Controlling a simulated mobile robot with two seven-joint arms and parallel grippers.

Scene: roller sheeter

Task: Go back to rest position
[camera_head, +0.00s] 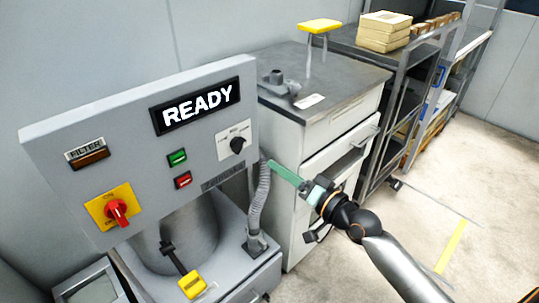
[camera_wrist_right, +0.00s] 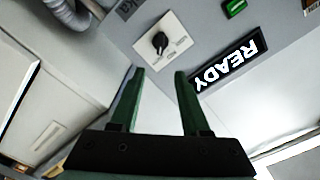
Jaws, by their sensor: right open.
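My right gripper (camera_head: 286,174) reaches in from the lower right in the head view, in front of the cabinet drawers and just right of the machine panel. Its green fingers stand apart and empty in the right wrist view (camera_wrist_right: 157,92). The grey machine panel (camera_head: 120,130) shows a lit READY display (camera_head: 197,104), which also appears upside down in the right wrist view (camera_wrist_right: 226,66). A black selector knob (camera_head: 238,145) is on the panel; in the right wrist view the knob (camera_wrist_right: 160,42) lies beyond the fingertips, apart from them. My left gripper is not in view.
A ribbed grey hose (camera_head: 259,200) runs down beside the panel. A red rotary switch (camera_head: 117,210) and a yellow-handled lever (camera_head: 191,284) are at left. The drawer cabinet (camera_head: 340,140) and metal rack (camera_head: 408,95) stand behind my right arm. Floor (camera_head: 470,190) at right is clear.

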